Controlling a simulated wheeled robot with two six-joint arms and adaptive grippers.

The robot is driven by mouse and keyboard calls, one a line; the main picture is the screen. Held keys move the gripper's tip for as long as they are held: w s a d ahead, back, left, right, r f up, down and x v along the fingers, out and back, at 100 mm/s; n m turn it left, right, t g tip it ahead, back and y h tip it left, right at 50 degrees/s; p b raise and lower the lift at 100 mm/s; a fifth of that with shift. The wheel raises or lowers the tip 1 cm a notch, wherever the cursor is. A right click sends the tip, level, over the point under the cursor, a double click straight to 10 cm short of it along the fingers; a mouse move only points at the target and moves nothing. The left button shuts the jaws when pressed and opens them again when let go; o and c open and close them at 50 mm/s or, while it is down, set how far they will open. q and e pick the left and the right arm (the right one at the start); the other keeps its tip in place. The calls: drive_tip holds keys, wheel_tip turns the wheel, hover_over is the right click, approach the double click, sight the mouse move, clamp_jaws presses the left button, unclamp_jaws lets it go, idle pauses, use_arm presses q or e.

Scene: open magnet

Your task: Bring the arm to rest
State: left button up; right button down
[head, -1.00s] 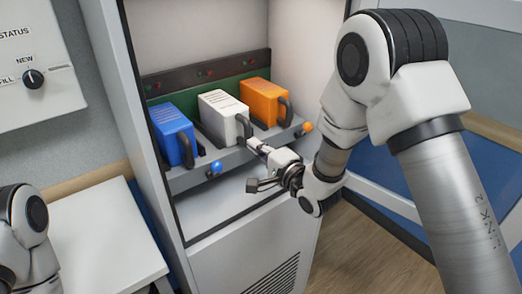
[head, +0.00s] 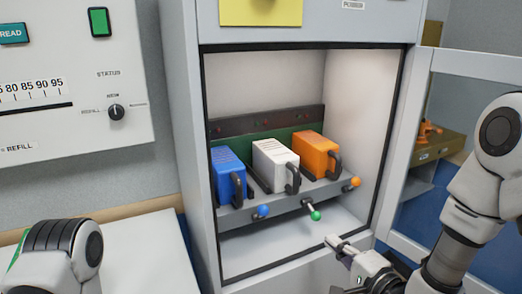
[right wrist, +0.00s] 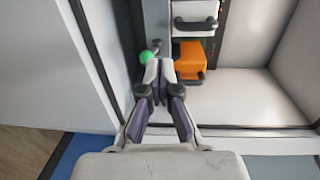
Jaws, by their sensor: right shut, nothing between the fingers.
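My right gripper (head: 334,242) is at the lower right of the head view, in front of the open cabinet. It is shut and holds nothing. In the right wrist view its fingertips (right wrist: 160,72) are together, close beside a green knob (right wrist: 146,57) in the picture; I cannot tell if they touch. In the head view the green knob (head: 315,215) shows clear of the gripper. My right arm (head: 465,220) is bent at the right edge. My left arm (head: 55,255) shows at the lower left; its gripper is not in view.
Blue (head: 228,172), white (head: 272,165) and orange (head: 313,150) boxes with dark handles stand on the cabinet's shelf. Blue (head: 263,211) and orange (head: 354,182) knobs sit along its front edge. An open glazed door (head: 480,65) is at the right. A white tabletop (head: 140,245) is at left.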

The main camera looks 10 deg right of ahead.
drive_tip(key=s+f+n+g+h, duration=0.1)
drive_tip(key=s+f+g, duration=0.3)
drive_tip(key=f, duration=0.5)
drive_tip(key=s+f+n+g+h+p, duration=0.1)
drive_tip(key=s+f+g, duration=0.1)
drive_tip(key=s+f, duration=0.45)
drive_tip(key=s+f+n+g+h, duration=0.1)
drive_tip(key=s+f+g, duration=0.25)
drive_tip(key=f, duration=0.75)
drive_tip(key=s+d+f+n+g+h, duration=0.1)
drive_tip(key=s+d+f+n+g, duration=0.1)
drive_tip(key=s+n, duration=0.3)
drive_tip(key=s+d+f+n+g+h, duration=0.1)
drive_tip(key=s+f+n+g, duration=0.3)
drive_tip(key=s, duration=0.5)
drive_tip(key=shift+d+n+h, duration=0.4)
drive_tip(key=shift+d+n, duration=0.2)
drive_tip(key=shift+n, duration=0.3)
drive_tip(key=shift+g, duration=0.25)
